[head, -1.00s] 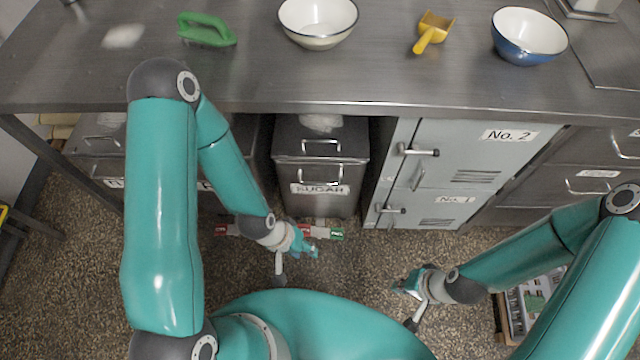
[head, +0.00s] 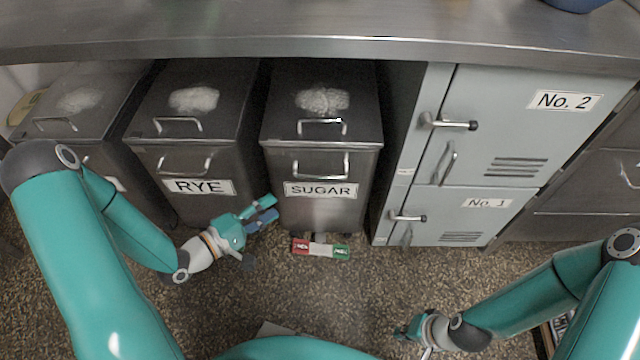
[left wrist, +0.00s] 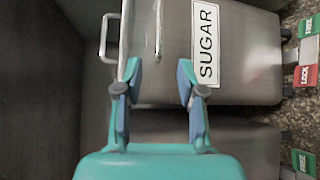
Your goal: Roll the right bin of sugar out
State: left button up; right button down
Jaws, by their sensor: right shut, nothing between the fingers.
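The sugar bin (head: 320,218) is a grey metal bin labelled SUGAR, under the counter, the rightmost of the bins. It has a front handle (head: 320,174) and a lid handle. At its foot is a bar (head: 320,249) with a red end and a green end; the left wrist view shows red LOCK (left wrist: 306,76) and green FREE (left wrist: 308,27). My left gripper (head: 268,208) is open and empty, in front of the gap between the RYE and sugar bins. In the left wrist view its fingers point at the sugar bin's front. My right gripper (head: 404,333) is shut and empty, low at right.
The RYE bin (head: 200,210) stands left of the sugar bin, with another bin (head: 70,115) beyond. Grey lockers (head: 515,130) with protruding handles stand close on the right. The steel counter (head: 300,40) overhangs the bins. Speckled floor in front is mostly clear.

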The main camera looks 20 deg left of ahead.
aim_at(320, 175)
pick_arm(q)
jog(key=b+x, duration=0.2)
jog(key=x, duration=1.4)
jog(key=shift+w+d, duration=0.15)
jog(key=shift+w, duration=0.1)
jog(key=shift+f, duration=0.1)
grip_shut()
